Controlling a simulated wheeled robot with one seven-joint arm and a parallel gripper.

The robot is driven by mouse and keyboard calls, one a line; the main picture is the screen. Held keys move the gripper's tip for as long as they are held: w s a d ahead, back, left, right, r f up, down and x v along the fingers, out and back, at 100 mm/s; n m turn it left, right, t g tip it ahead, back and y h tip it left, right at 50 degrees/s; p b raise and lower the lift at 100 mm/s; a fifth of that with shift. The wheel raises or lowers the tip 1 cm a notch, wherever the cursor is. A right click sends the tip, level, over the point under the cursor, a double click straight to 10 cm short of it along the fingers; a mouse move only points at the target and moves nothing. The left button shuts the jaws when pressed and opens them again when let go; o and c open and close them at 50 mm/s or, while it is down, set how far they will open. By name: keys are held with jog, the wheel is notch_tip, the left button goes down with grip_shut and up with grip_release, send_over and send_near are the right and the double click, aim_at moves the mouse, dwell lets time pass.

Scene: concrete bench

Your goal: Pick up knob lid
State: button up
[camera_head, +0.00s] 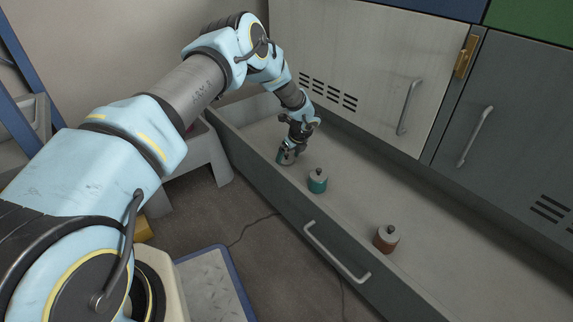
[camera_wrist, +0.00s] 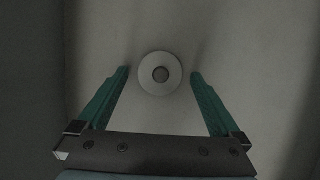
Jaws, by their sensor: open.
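A round pale grey lid with a darker round knob at its centre (camera_wrist: 160,73) shows in the wrist view, seen from above. My gripper (camera_wrist: 160,76) is open, with one teal finger to the left of the lid and one to the right. Gaps show between both fingertips and the lid, and nothing is held. In the head view my gripper (camera_head: 286,158) points down at the far left part of the open drawer (camera_head: 430,270). What lies under it there is mostly hidden by the gripper.
A teal jar with a grey knob lid (camera_head: 317,181) and a brown jar with a similar lid (camera_head: 386,239) stand in the drawer, apart from the gripper. The drawer's front wall has a handle (camera_head: 336,255). Cabinet doors (camera_head: 365,65) rise behind. Free drawer floor surrounds the jars.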

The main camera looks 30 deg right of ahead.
jog(key=shift+r, duration=0.1)
jog(key=c, duration=1.3)
